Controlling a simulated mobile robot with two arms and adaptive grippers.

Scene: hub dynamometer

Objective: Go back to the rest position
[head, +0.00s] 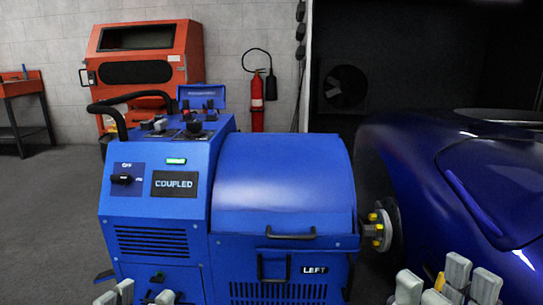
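My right gripper (432,284) is at the bottom right edge, in front of the blue car. Its pale grey fingertips stand apart, and its lower part is cut off by the frame. A small yellow bit shows between the fingers; I cannot tell what it is. My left gripper (144,293) is at the bottom left edge, in front of the blue dynamometer (280,175). Only its fingertips show, apart with nothing seen between them. Neither gripper visibly touches the machine. The machine's display (175,184) reads "COUPLED", and a green light (176,161) is lit above it.
The hub (380,229) with yellow nuts joins the machine's right side, close to the blue car (455,165). Black handles (290,235) stick out from the machine's front. A red cabinet (145,65), a fire extinguisher (257,100) and a red bench (22,88) stand behind.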

